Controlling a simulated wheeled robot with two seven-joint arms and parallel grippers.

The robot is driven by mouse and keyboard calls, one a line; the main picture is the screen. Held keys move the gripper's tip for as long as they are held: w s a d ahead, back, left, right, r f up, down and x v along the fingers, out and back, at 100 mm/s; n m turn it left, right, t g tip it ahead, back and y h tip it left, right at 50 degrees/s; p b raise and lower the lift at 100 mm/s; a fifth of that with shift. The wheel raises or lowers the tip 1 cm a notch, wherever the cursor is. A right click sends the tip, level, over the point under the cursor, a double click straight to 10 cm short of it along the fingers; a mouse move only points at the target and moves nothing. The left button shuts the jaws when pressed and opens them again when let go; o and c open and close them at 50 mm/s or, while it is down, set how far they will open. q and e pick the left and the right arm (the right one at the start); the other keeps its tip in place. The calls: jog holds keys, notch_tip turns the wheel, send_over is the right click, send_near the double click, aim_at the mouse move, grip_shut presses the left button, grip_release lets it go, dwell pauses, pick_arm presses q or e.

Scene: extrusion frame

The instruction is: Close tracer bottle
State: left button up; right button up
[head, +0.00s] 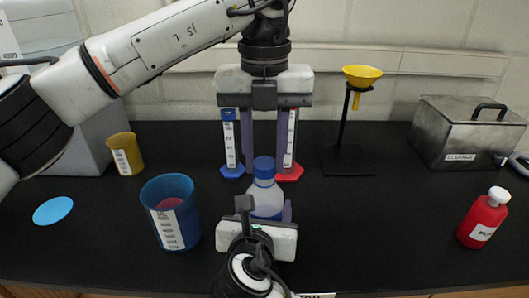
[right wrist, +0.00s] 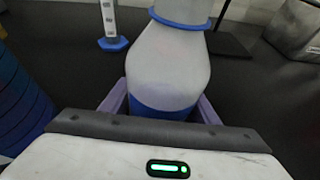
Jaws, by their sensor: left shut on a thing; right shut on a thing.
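The tracer bottle (head: 266,196) stands upright on the black bench in the middle of the head view, translucent with a blue cap (head: 264,168) on its top. My left gripper (head: 264,160) comes down from above, its purple fingers on both sides of the cap, shut on it. My right gripper (head: 268,212) is low at the front, shut around the bottle body. The right wrist view shows the bottle (right wrist: 168,65) between the purple fingers, with blue liquid low inside and a blue ring at its neck. The cap is out of that view.
Two graduated cylinders, blue-based (head: 230,150) and red-based (head: 291,150), stand close behind. A blue beaker (head: 170,215) and yellow cup (head: 125,155) are left. A yellow funnel (head: 362,76) on a stand, metal box (head: 465,130) and red bottle (head: 483,217) are right. The right-centre bench is clear.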

pick_arm(q)
jog(key=shift+f, duration=0.45)
